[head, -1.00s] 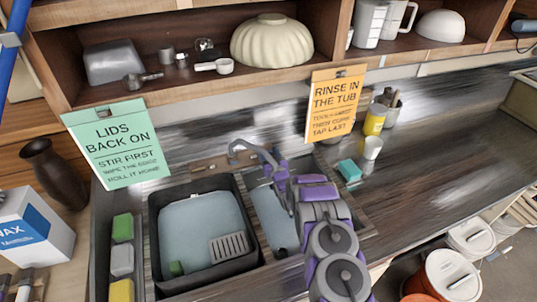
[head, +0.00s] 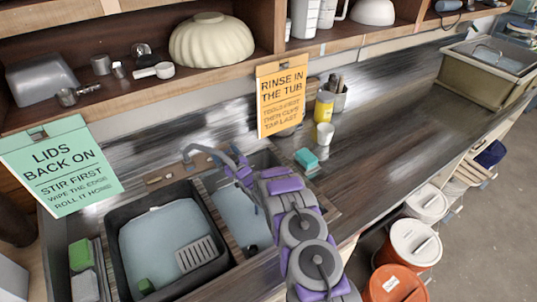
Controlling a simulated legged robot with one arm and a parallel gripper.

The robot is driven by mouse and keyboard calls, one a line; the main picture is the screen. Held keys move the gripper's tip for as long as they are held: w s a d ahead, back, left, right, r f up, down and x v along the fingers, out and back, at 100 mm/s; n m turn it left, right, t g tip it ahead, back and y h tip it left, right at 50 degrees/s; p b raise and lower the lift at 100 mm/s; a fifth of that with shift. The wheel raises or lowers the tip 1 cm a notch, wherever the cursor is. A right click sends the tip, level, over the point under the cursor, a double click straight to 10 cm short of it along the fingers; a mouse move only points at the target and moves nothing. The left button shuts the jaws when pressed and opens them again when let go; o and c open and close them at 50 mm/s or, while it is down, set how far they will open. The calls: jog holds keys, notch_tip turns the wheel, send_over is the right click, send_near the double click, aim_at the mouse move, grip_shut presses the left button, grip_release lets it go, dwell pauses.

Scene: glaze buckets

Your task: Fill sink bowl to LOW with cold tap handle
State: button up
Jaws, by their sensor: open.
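The sink bowl (head: 236,215) is the narrow right-hand basin, with a pale blue surface inside that looks like water. A grey tap (head: 196,149) rises at its back edge and arches toward it. My gripper (head: 240,168) is open at the tap, over the back of the bowl. I cannot tell whether it touches the tap. The cold tap handle cannot be made out clearly; my gripper and arm cover that area. A LOW mark is not legible. My arm hides the bowl's right side.
A dark tub (head: 118,262) with pale blue content stands left of the bowl. An orange sign (head: 283,98) and a green sign (head: 60,165) hang from the shelf. A teal sponge (head: 307,160) and white cup (head: 325,136) stand right.

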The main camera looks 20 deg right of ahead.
jog(key=n+g+y+b, duration=0.1)
jog(key=n+y, duration=0.1)
jog(key=shift+d+n, duration=0.1)
jog(key=shift+n, duration=0.3)
jog(key=shift+d+n+g+y+b, duration=0.15)
jog(key=shift+n+g+y+b, duration=0.2)
jog(key=shift+n+g+y, duration=0.45)
jog(key=f+p+v, duration=0.1)
jog(key=v, duration=1.7)
jog(key=shift+w+d+r+m+g+h, duration=0.7)
jog(key=shift+w+d+r+g+h, duration=0.5)
jog(key=shift+d+r+h, duration=1.6)
jog(key=s+r+m+g+h+b, duration=0.1)
jog(key=s+r+m+g+h, duration=0.2)
jog(key=s+r, duration=0.6)
jog(key=shift+s+r+g+h, duration=0.4)
jog(key=shift+g+h, duration=0.1)
jog(key=shift+h, duration=0.6)
